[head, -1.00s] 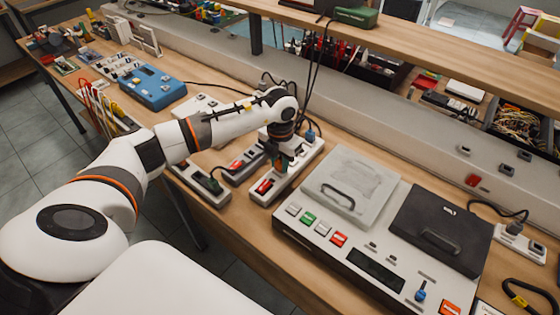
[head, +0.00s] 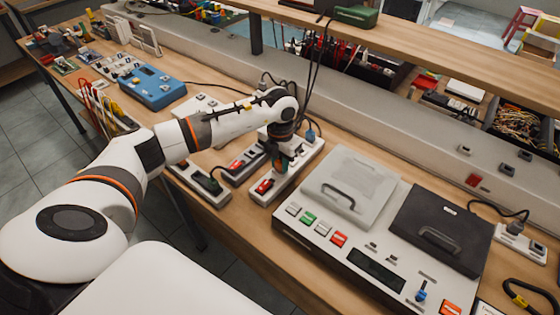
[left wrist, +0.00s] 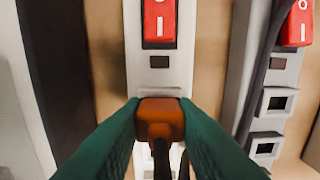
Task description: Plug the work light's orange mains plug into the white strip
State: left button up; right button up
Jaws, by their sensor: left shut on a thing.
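The orange plug (left wrist: 160,118) is held between the green fingertips of my left gripper in the left wrist view. Its cord runs down between the fingers. My left gripper (left wrist: 160,122) is shut on it, over the white strip (left wrist: 187,75) with the red switch (left wrist: 159,20). In the head view my left gripper (head: 281,166) points down at the white strip (head: 304,160), just behind its red switch (head: 264,186). The plug hides the socket below it, so I cannot tell whether its pins are in. My right gripper is not in view.
A grey strip (head: 241,173) with a red switch lies close to the left. Another white strip (head: 207,193) with a dark plug lies further left. A blue plug (head: 310,135) sits at the white strip's far end. A large device (head: 376,268) stands close to the right.

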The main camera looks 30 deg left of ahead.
pick_arm(q)
jog(key=o, duration=1)
jog(key=shift+r+p, duration=0.85)
jog(key=shift+r, duration=7.7)
